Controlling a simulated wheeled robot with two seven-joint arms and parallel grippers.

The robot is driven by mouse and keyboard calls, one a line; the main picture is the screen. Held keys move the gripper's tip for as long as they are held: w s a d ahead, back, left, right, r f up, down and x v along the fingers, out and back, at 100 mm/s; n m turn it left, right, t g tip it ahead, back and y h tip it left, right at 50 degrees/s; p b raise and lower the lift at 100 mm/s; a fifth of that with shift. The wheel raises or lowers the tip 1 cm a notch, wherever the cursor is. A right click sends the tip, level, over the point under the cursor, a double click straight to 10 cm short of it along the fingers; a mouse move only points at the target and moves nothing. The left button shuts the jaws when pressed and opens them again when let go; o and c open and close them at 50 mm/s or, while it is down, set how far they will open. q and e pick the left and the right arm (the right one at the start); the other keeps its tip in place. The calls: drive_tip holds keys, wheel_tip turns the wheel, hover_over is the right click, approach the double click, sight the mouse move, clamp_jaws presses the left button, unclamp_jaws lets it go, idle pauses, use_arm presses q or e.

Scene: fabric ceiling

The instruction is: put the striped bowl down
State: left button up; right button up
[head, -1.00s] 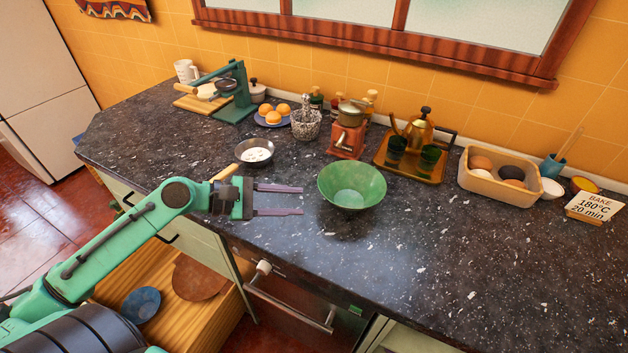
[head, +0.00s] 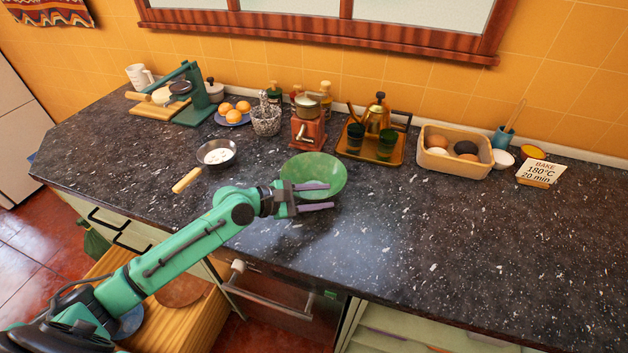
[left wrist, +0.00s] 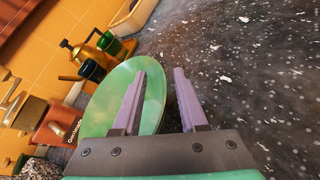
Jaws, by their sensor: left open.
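A green bowl (head: 316,170) stands upright on the dark speckled counter (head: 420,225). No clear stripes show on it; no other bowl on the counter looks striped. My left gripper (head: 332,196) is open at the bowl's near side. In the head view, its upper finger overlaps the bowl and its lower finger is in front of it. In the left wrist view, the bowl (left wrist: 110,105) is behind the left finger and its rim runs between the open fingers (left wrist: 162,72). I cannot tell whether a finger touches it. My right gripper is out of view.
Behind the bowl stand a red grinder (head: 308,128) and a tray (head: 398,152) with a kettle and green cups. The counter right of the bowl is clear.

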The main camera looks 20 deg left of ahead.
use_arm(q)
drive_tip(key=shift+f, duration=0.1)
clamp_jaws()
idle(1.3)
